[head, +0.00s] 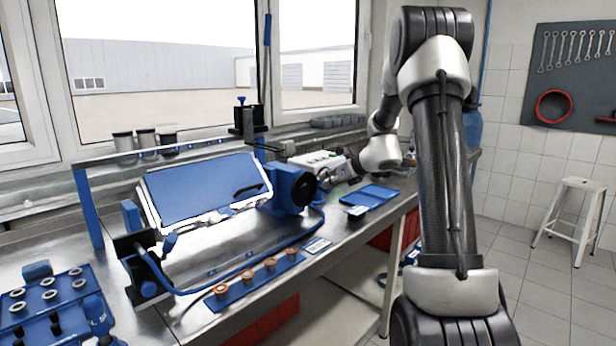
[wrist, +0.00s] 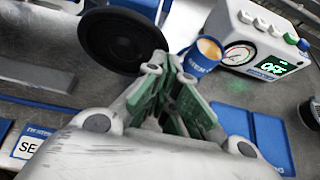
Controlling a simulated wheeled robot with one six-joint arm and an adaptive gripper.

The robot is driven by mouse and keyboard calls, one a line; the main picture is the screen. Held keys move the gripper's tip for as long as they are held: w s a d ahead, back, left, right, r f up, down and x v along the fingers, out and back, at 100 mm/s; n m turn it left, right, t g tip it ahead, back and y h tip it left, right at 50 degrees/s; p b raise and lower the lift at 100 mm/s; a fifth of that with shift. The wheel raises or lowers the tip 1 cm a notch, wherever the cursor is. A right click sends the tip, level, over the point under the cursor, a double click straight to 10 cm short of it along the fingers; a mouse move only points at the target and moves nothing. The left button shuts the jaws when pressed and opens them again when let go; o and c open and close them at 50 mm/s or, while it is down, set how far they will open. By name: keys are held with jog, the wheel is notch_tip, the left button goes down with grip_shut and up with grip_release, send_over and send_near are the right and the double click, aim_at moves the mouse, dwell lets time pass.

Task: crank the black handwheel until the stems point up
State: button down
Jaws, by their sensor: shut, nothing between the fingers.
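The black handwheel (head: 304,189) sits on the right face of a blue gear housing (head: 283,185) at the end of the bench fixture. It also shows in the wrist view (wrist: 118,40) as a dark disc at the upper left. The fixture carries a tilted block with a broad blue face (head: 205,187). Silvery parts show along its lower edge; I cannot make out the stems clearly. My gripper (head: 350,166) is to the right of the handwheel. In the wrist view its green-padded fingers (wrist: 168,72) are shut and empty, close beside the rim; contact is unclear.
A white box with a gauge and a display reading OFF (wrist: 268,42) stands behind the gripper, near a blue cup (wrist: 201,55). A blue tray (head: 370,196) lies to the right. A blue strip with several copper-coloured pieces (head: 250,277) lies along the front edge.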

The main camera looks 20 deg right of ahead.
jog(key=shift+f, duration=0.1)
jog(key=shift+d+f, duration=0.15)
jog(key=shift+f, duration=0.25)
jog(key=shift+w+d+f, duration=0.1)
jog(key=shift+f, duration=0.45)
jog(key=shift+f, duration=0.4)
